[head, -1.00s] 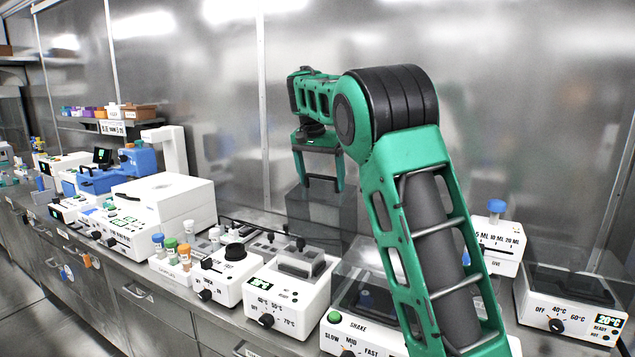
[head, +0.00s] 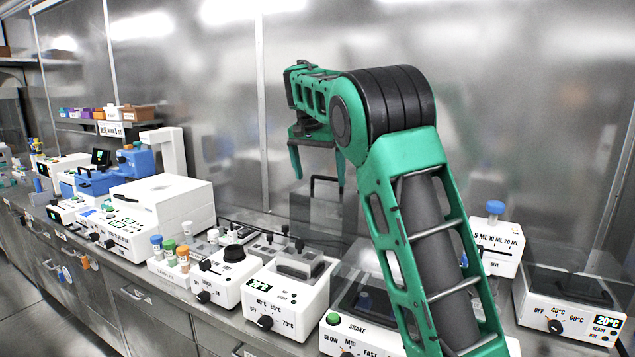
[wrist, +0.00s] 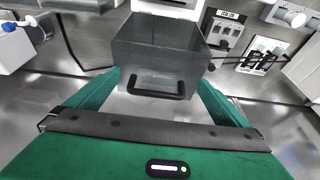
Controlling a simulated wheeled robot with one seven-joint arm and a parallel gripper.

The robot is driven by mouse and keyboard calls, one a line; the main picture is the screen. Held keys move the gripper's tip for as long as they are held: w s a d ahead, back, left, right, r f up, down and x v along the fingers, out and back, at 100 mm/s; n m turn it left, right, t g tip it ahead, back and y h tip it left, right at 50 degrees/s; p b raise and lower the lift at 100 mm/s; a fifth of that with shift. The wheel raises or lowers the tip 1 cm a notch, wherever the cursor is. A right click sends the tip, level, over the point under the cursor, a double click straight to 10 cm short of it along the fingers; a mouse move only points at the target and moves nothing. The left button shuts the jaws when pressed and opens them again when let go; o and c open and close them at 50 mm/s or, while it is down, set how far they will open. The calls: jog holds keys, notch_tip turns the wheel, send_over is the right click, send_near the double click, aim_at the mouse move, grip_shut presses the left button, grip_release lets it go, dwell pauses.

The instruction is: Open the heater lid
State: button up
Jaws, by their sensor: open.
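The heater (head: 290,300) is a white unit with a green display and a black knob at the front middle of the bench. A grey see-through lid (head: 311,214) stands upright behind it, raised, with a black handle (head: 325,180) at its top. In the wrist view the lid (wrist: 160,50) looks like a grey box, with the handle (wrist: 153,92) on its near side. My gripper (head: 319,178) is open and empty. Its fingers are spread wide, and the handle shows between them in the wrist view (wrist: 158,80). Contact with the handle cannot be told.
A shaker (head: 350,325) stands right of the heater, and another white hot unit (head: 568,310) is at the far right. A tube rack (head: 172,270) and a white knobbed device (head: 222,285) stand to the left. The metal wall is close behind.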

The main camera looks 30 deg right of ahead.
jog(key=v, duration=0.8)
jog(key=shift+r, duration=0.35)
